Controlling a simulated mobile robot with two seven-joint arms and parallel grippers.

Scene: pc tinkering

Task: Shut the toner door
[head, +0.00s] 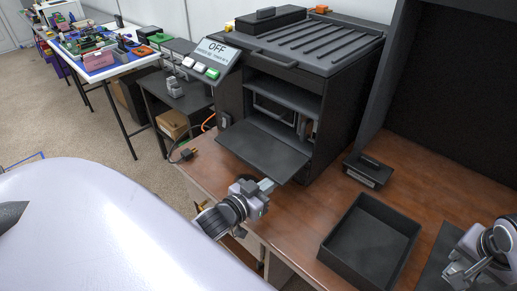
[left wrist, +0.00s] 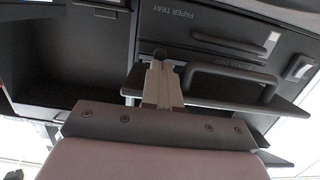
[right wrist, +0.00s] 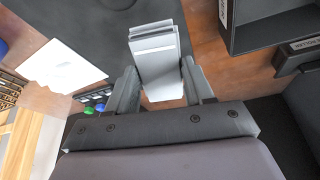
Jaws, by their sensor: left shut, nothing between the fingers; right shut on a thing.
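The toner door appears to be the dark flap (head: 262,150) on the front of the black printer (head: 290,85). It hangs open, sloping outward and down below the dark opening (head: 280,98). My left gripper (head: 267,185) is shut and empty at the flap's near lower edge; I cannot tell whether it touches. In the left wrist view the closed fingers (left wrist: 161,72) stand in front of dark panels and a bar handle (left wrist: 235,76). My right gripper (head: 455,272) is far right, over the bench. In the right wrist view it is shut on a light grey block (right wrist: 156,62).
An empty black tray (head: 372,240) stands on the brown bench (head: 300,208), right of my left gripper. A small black box (head: 367,171) sits behind it. A panel reading OFF (head: 214,58) is at the printer's left. A dark wall closes off the right.

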